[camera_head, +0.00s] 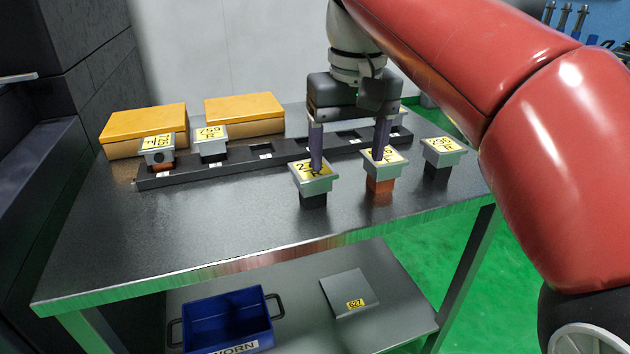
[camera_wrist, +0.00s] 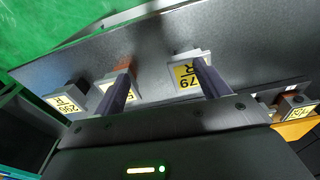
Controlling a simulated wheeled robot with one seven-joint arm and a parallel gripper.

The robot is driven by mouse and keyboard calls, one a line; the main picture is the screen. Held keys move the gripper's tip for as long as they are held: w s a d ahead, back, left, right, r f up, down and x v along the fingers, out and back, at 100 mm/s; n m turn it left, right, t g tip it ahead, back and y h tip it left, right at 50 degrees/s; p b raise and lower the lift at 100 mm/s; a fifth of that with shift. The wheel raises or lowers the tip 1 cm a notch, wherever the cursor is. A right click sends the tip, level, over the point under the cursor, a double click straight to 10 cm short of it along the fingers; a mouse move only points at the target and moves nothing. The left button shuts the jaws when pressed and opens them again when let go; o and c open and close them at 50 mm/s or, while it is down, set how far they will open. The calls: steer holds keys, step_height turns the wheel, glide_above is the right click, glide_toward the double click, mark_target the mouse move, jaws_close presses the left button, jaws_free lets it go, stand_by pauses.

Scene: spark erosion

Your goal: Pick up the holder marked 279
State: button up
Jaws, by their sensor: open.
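The holder marked 279 (camera_head: 304,180) is a grey square block with a yellow label and dark lower part, upright at the table's front. In the wrist view its label (camera_wrist: 186,76) shows "79" and "R", with one finger covering part of it. My gripper (camera_head: 347,163) is open and empty, pointing down. Its left finger overlaps the 279 holder and its right finger overlaps the copper-bottomed holder (camera_head: 380,184) to the right. In the wrist view the fingers (camera_wrist: 165,67) also overlap these two holders. Whether they touch them, I cannot tell.
A holder marked 295 (camera_head: 443,152) stands at the right. A black slotted rack (camera_head: 240,163) runs behind, with a holder marked 159 (camera_head: 210,147) and another (camera_head: 158,155) at its left. Yellow boxes (camera_head: 245,112) stand behind. A blue bin (camera_head: 226,318) is on the lower shelf. Front-left tabletop is clear.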

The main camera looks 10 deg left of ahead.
mark_target(314, 176)
steer(key=shift+n+g, duration=0.5)
steer(key=a, duration=0.2)
steer(key=a+r, duration=0.1)
steer(key=a, duration=0.2)
steer(key=shift+w+a, duration=0.1)
steer(key=shift+w, duration=0.05)
steer(key=shift+a+f, duration=0.15)
steer(key=shift+f, duration=0.05)
steer(key=f+b, duration=0.1)
steer(key=f, duration=0.1)
steer(key=f+b, duration=0.1)
steer(key=f, duration=0.1)
steer(key=w+f+b, duration=0.1)
steer(key=f, duration=0.2)
steer(key=shift+f, duration=0.1)
steer(key=c, duration=1.1)
